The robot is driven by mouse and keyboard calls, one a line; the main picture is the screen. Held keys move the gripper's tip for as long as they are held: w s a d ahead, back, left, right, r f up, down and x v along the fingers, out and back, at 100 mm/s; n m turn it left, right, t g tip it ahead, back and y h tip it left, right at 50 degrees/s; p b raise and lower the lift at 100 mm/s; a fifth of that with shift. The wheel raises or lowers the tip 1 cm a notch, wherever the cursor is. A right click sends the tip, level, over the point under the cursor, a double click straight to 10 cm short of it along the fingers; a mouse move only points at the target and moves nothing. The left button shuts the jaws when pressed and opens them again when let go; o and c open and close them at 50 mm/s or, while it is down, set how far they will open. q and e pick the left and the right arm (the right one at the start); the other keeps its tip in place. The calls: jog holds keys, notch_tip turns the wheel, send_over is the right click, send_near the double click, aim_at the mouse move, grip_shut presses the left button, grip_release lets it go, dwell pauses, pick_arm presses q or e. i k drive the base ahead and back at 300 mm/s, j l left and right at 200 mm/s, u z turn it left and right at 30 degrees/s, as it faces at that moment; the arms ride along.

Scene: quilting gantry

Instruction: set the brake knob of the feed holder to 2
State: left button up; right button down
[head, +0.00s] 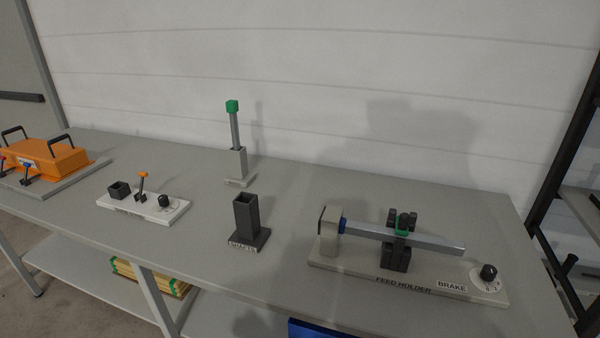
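The feed holder (350,262) is a light grey base plate near the right end of the table, labelled FEED HOLDER and BRAKE. A grey bar (440,242) runs across it from a beige block (329,225) on the left, past a dark clamp with a green part (402,229). The brake knob (488,272) is a small black knob on a white dial at the plate's right end. Some dial marks show beside it, but its exact setting is too small to tell. Neither of my grippers is in the head view.
A dark square holder (246,215) stands left of the feed holder. Behind it is a grey post with a green top (233,125). A white control panel (150,208) and an orange box with handles (45,157) stand farther left. Black shelving (560,155) rises at the right.

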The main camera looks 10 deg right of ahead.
aim_at(489, 272)
jog(key=z, duration=1.65)
